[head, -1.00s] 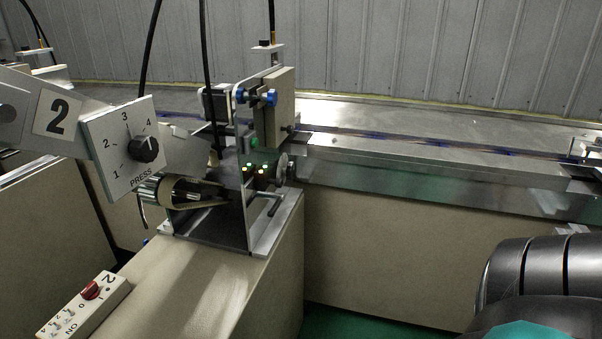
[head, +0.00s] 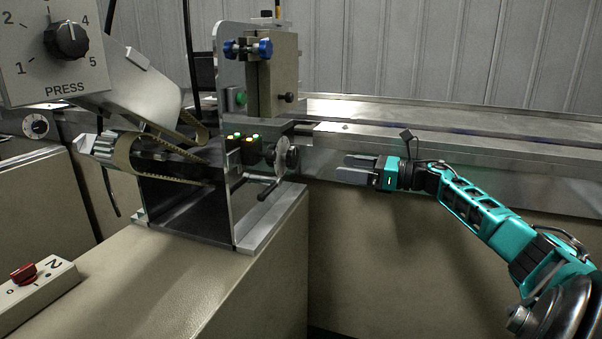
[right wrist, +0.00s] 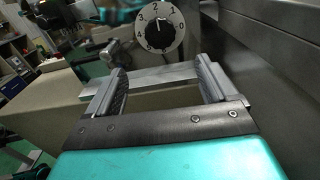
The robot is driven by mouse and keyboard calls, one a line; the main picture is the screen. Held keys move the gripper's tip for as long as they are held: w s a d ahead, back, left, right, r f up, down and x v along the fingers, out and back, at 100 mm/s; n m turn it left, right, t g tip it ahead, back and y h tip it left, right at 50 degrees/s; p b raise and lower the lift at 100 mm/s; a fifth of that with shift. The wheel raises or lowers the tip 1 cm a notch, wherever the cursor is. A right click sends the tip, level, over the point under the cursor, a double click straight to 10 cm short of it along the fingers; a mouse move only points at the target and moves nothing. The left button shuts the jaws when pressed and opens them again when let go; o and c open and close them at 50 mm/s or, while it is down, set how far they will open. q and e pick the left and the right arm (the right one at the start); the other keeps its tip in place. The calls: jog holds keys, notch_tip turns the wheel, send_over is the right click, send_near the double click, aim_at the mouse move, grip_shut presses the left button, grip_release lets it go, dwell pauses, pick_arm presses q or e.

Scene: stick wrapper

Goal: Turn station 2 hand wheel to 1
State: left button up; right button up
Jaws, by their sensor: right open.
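The station 2 hand wheel (head: 281,158) is on the right side of the station's machine, seen nearly edge-on in the head view, with a crank handle (head: 269,190) sticking out low at its front. The right wrist view shows its round numbered face (right wrist: 159,28) with a black hub; I cannot tell its setting for certain. The crank handle (right wrist: 113,52) shows there left of and below the face. My right gripper (head: 350,168) is open and empty, right of the wheel and apart from it, fingers pointing at it. It also shows in the right wrist view (right wrist: 162,74). My left gripper is not in view.
A PRESS dial panel (head: 55,50) hangs at upper left. A switch box (head: 38,290) with a red knob is at lower left. A metal rail (head: 450,150) runs behind my right arm. The beige base top (head: 215,275) before the machine is clear.

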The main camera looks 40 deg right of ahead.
aim_at(295, 159)
jog(key=x, duration=1.2)
jog(key=shift+w+a+r+b, duration=0.1)
jog(key=shift+w+b, duration=0.2)
jog(key=shift+b, duration=0.05)
jog(key=shift+c, duration=0.5)
jog(key=c, duration=1)
jog(key=shift+o, duration=0.2)
